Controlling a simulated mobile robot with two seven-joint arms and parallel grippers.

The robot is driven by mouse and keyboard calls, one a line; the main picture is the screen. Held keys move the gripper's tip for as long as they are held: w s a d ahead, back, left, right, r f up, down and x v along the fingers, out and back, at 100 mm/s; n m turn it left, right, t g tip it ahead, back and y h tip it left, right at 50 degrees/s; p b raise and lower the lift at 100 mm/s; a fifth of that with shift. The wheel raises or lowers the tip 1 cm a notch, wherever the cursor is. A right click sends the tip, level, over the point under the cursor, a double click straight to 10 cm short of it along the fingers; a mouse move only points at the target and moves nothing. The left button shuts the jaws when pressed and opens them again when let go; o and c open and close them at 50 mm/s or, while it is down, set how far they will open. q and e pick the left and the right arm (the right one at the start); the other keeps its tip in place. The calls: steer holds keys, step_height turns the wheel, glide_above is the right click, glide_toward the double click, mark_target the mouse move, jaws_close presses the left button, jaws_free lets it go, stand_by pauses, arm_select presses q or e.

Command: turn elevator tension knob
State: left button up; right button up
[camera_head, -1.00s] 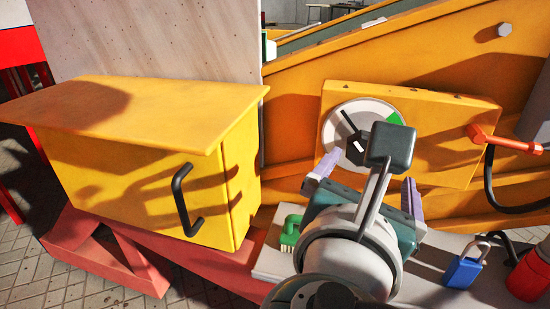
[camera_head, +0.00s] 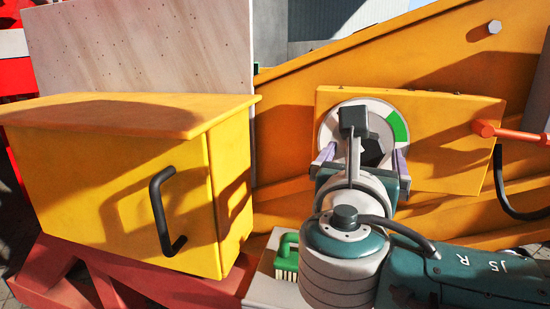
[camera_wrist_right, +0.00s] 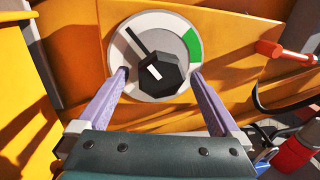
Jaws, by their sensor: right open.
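The tension knob (camera_wrist_right: 162,74) is a black faceted knob with a white mark, on a round white and grey dial with a green segment (camera_wrist_right: 192,45). A black pointer line on the dial leans to the upper left. My right gripper (camera_wrist_right: 160,78) is open, its two purple fingers on either side of the knob's lower part, with gaps visible. In the head view, the dial (camera_head: 398,125) sits on an orange panel (camera_head: 450,150). My right gripper (camera_head: 360,158) and wrist cover much of the knob there. My left gripper is not in view.
A yellow cabinet (camera_head: 110,190) with a black handle (camera_head: 160,212) stands at left. A red-orange lever (camera_head: 505,133) with a black hose is right of the panel. A green brush (camera_head: 287,255) lies on a grey ledge (camera_head: 268,290) below.

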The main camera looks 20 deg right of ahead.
steer(key=shift+w+d, duration=0.1)
steer(key=shift+c, duration=0.5)
steer(key=c, duration=1.2)
steer(key=shift+o, duration=0.2)
